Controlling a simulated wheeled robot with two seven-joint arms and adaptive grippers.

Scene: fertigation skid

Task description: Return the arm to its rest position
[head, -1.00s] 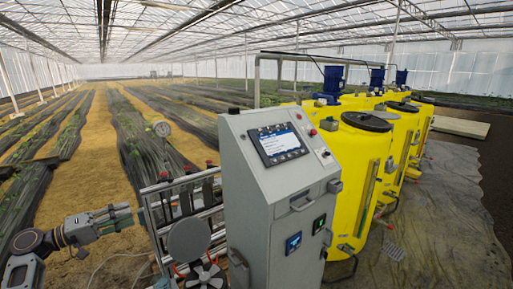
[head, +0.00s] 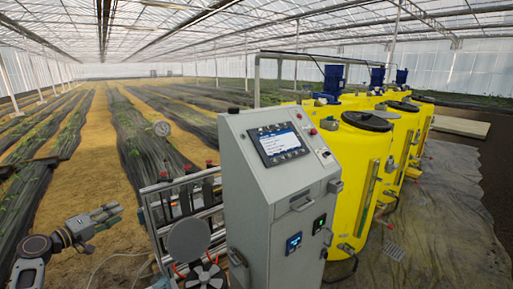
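My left arm comes in at the lower left of the head view. Its gripper (head: 113,213) points to the right, above the sandy path and left of the skid's pipe frame. Its fingers look a little apart, with nothing seen between them. It is clear of the frame and touches nothing that I can see. My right arm and gripper are not in view.
A grey control cabinet (head: 250,215) with a screen (head: 278,143) stands in the middle. Yellow tanks (head: 355,180) stand to the right. The path (head: 100,160) at left is open.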

